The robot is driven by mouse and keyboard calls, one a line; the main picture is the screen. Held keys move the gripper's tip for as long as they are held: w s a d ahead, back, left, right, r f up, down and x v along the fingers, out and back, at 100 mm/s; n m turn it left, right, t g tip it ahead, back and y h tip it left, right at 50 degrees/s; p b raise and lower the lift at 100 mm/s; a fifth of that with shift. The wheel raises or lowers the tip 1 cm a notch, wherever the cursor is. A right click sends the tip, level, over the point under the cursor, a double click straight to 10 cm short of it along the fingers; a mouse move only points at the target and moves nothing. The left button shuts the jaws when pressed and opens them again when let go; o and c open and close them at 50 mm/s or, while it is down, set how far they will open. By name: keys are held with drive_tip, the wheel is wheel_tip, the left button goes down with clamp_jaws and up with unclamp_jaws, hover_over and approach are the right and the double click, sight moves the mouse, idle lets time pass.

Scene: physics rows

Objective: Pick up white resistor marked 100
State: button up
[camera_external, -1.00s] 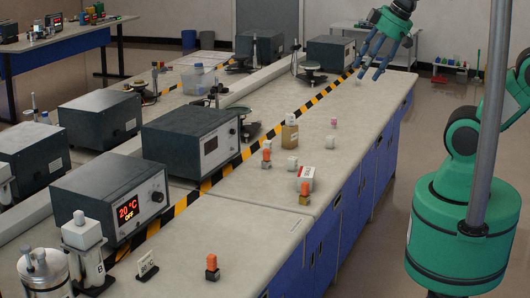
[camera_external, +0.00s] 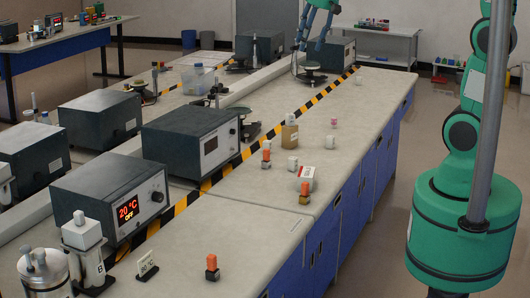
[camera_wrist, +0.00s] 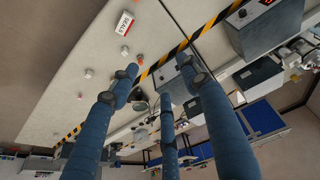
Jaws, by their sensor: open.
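I cannot read a 100 mark on anything, so I cannot tell which piece is the resistor. The wrist view shows small white pieces (camera_wrist: 88,73) on the bench left of my fingers. My gripper (camera_external: 315,38) is open, high above the far end of the bench, apart from all of these. In the wrist view my blue-fingered gripper (camera_wrist: 160,80) holds nothing.
Dark instrument boxes (camera_external: 190,138) line the striped tape. Bare bench top lies between the small items.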

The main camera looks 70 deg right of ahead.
drive_tip(key=w+d+f+g, duration=0.1)
drive_tip(key=w+d+f, duration=0.3)
drive_tip(key=w+d, duration=0.7)
drive_tip(key=g+p, duration=0.3)
hover_over(268, 141)
wheel_tip(268, 141, down, 34)
drive_tip(key=shift+s+a+n+y, duration=0.1)
drive_tip(key=shift+a+n+y, duration=0.2)
drive_tip(key=shift+n, duration=0.1)
drive_tip(key=shift+f+b, duration=0.45)
drive_tip(key=shift+f, duration=3.85)
drive_tip(key=shift+d+f, duration=0.1)
drive_tip(key=shift+f, duration=2.5)
